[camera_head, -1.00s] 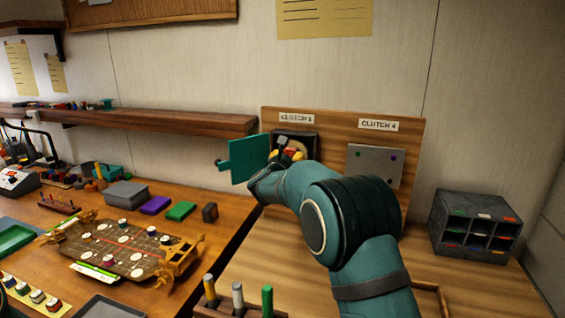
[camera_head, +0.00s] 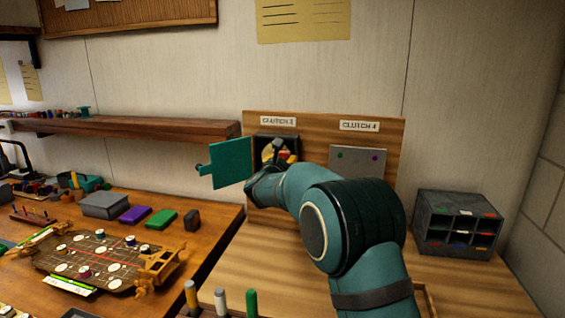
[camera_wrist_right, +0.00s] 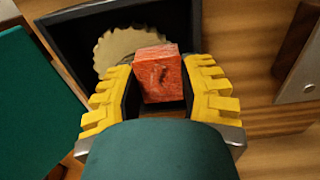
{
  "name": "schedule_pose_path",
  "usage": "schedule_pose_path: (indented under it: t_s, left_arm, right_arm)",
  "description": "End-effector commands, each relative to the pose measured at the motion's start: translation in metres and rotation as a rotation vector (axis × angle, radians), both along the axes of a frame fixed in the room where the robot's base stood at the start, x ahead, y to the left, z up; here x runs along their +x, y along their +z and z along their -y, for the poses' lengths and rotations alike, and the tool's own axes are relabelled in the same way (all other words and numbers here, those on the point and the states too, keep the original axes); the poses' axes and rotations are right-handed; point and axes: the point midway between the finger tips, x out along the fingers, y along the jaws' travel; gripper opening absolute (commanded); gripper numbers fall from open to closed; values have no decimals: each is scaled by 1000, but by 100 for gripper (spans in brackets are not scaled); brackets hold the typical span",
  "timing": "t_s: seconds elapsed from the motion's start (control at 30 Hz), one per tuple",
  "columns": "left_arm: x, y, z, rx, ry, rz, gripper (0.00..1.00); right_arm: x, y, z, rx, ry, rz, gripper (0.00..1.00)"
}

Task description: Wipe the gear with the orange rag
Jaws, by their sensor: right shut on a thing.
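My right gripper (camera_wrist_right: 160,95) has yellow fingers and is shut on the orange rag (camera_wrist_right: 158,72), a small red-orange block-like piece between the fingertips in the right wrist view. The gear (camera_wrist_right: 115,48) is a pale toothed disc inside a dark open box (camera_wrist_right: 68,35). The rag overlaps the gear's right part in that view; I cannot tell whether they touch. In the head view my right gripper (camera_head: 279,160) reaches into the dark box under the CLUTCH 3 label (camera_head: 278,121), and the gear is mostly hidden. My left gripper is not in view.
A teal door (camera_head: 231,163) stands open left of the box. A closed grey panel (camera_head: 358,166) is under the CLUTCH 4 label. A dark compartment organizer (camera_head: 458,223) stands at the right. Marker-like sticks (camera_head: 221,302) stand in front. The bench between has free room.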

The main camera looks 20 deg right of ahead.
Motion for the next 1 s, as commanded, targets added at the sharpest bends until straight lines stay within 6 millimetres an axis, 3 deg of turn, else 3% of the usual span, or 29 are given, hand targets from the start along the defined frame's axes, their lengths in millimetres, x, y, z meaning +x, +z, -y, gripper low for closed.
schedule_pose_path:
  t_s: [0.3,1.0]
  left_arm:
    - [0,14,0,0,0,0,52]
    - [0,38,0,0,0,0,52]
  right_arm:
    - [13,1,-22,0,1,0,7]
    - [35,1,-50,-1,3,1,7]
